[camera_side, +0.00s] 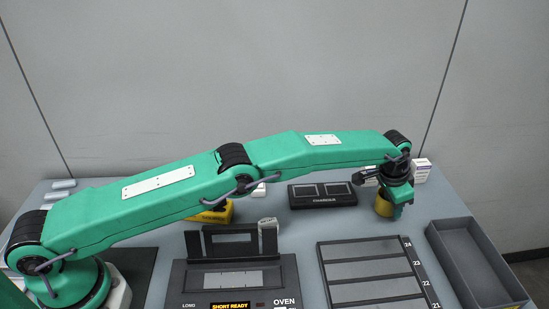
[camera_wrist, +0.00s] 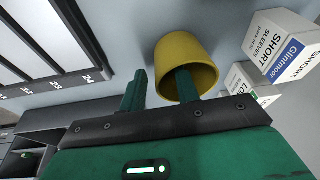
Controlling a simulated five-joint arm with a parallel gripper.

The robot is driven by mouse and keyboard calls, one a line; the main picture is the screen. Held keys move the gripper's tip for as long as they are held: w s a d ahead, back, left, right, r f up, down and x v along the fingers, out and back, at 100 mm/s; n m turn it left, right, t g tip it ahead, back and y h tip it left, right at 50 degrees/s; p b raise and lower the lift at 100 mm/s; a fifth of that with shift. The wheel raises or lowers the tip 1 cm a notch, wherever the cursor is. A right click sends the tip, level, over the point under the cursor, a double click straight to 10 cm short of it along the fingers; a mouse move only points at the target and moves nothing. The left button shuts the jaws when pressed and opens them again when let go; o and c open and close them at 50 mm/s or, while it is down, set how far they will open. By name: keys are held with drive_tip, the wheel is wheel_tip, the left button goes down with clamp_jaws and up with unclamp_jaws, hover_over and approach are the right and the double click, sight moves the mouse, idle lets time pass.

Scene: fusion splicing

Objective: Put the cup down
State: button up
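The yellow cup (camera_side: 383,205) is at the far right end of my arm in the side view, close against the gripper fingers. In the wrist view the cup (camera_wrist: 200,50) shows its open mouth toward the camera. My gripper (camera_wrist: 161,90) has its fingers apart; the right finger reaches into the cup's mouth and the left finger is outside its wall. A small gap shows between the left finger and the wall. In the side view my gripper (camera_side: 397,208) points down. Whether the cup's base touches the table cannot be told clearly.
White boxes (camera_wrist: 278,48) stand beside the cup. A slotted rack (camera_side: 370,270) and an empty dark tray (camera_side: 478,262) lie in front. A black device (camera_side: 322,195) is to the left, with the oven (camera_side: 232,280) nearer. Grey table (camera_side: 430,205) shows around the cup.

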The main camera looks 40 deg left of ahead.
drive_tip(key=shift+r, duration=0.15)
drive_tip(key=v, duration=0.7)
drive_tip(key=shift+r, duration=0.25)
idle(0.3)
drive_tip(key=shift+r, duration=0.15)
drive_tip(key=s+a+r+n+t, duration=0.1)
drive_tip(key=s+a+r+n, duration=0.1)
drive_tip(key=s+a+r, duration=0.6)
drive_tip(key=s+a+r+n, duration=0.2)
drive_tip(key=s+a+r, duration=0.3)
drive_tip(key=a+r, duration=0.75)
drive_tip(key=s+a+n+t+y, duration=0.1)
drive_tip(key=s+a, duration=0.3)
drive_tip(key=s, duration=0.3)
drive_tip(key=s+a+n, duration=0.1)
drive_tip(key=s+a, duration=0.4)
drive_tip(key=s, duration=0.2)
drive_tip(key=s+a+f+n, duration=0.1)
drive_tip(key=s+a+f, duration=0.1)
drive_tip(key=s, duration=0.4)
drive_tip(key=s+a+f+n, duration=0.1)
drive_tip(key=s+a+f, duration=0.1)
drive_tip(key=s, duration=0.5)
drive_tip(key=shift+a+f+t+y, duration=0.15)
drive_tip(key=shift+f+t+y, duration=0.2)
drive_tip(key=shift+f, duration=0.35)
